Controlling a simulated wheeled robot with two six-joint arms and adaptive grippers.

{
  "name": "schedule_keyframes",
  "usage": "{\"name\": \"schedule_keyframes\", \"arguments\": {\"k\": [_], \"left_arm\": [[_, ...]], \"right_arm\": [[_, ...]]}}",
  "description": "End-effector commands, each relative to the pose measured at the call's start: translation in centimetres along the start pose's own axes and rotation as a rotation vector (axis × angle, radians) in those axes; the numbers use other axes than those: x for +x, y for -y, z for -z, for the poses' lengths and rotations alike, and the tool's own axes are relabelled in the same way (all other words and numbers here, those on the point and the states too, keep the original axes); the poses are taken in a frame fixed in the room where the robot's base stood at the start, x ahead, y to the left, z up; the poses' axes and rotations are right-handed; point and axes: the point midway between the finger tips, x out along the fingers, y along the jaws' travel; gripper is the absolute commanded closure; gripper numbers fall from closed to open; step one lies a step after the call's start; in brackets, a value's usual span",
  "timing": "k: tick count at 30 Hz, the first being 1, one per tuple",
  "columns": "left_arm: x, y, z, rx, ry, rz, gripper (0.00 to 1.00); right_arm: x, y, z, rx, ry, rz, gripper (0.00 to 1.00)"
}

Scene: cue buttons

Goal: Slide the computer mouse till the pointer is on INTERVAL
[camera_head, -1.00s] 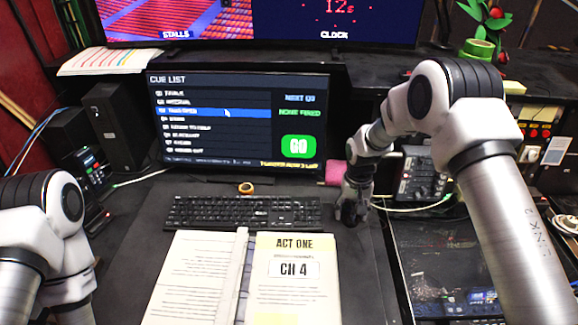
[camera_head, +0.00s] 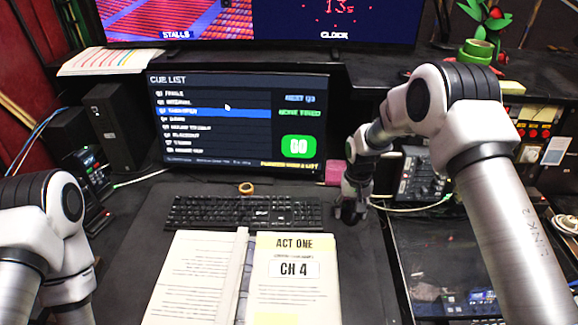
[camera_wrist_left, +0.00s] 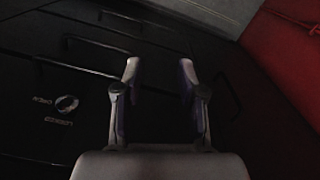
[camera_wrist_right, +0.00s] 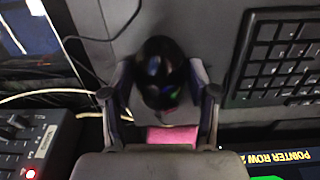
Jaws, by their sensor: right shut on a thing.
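The cue list screen (camera_head: 238,125) stands behind the keyboard. Its INTERVAL row (camera_head: 178,102) is second, under FINALE. The third row (camera_head: 200,112) is highlighted blue. The white pointer (camera_head: 227,107) is at the border between the INTERVAL row and the blue row. My right gripper (camera_head: 350,209) is low on the desk, right of the keyboard. In the right wrist view it is shut on the black computer mouse (camera_wrist_right: 163,75), fingers along both sides. The mouse is mostly hidden in the head view. My left gripper (camera_wrist_left: 159,72) is open and empty in the left wrist view.
The keyboard (camera_head: 247,211) lies just left of the mouse. An open script binder (camera_head: 245,280) lies in front. A pink block (camera_head: 335,172) and a cable (camera_head: 410,208) are behind and right. A control box (camera_head: 425,172) stands at the right.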

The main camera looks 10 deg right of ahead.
Motion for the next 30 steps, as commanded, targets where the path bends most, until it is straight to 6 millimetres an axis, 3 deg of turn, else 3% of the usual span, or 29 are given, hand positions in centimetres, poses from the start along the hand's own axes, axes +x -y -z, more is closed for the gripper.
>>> {"name": "schedule_keyframes", "arguments": {"k": [8,9,11,22,30], "left_arm": [[0.0,0.0,0.0,0.0,0.0,0.0,0.6],[0.0,0.0,0.0,0.0,0.0,0.0,0.6],[0.0,0.0,0.0,0.0,0.0,0.0,0.6],[-0.2,0.0,0.0,0.0,0.0,0.0,0.6],[-2.2,0.0,0.0,0.0,0.0,0.0,0.6]], "right_arm": [[0.1,0.0,-0.1,0.0,0.002,0.0,0.53],[0.1,0.0,-0.1,0.0,0.002,0.0,0.34],[0.1,0.0,-0.1,0.0,0.002,0.0,0.12],[-0.2,0.0,0.0,0.0,0.001,0.0,0.11],[-2.8,0.0,0.0,0.0,0.0,0.0,0.11]]}}
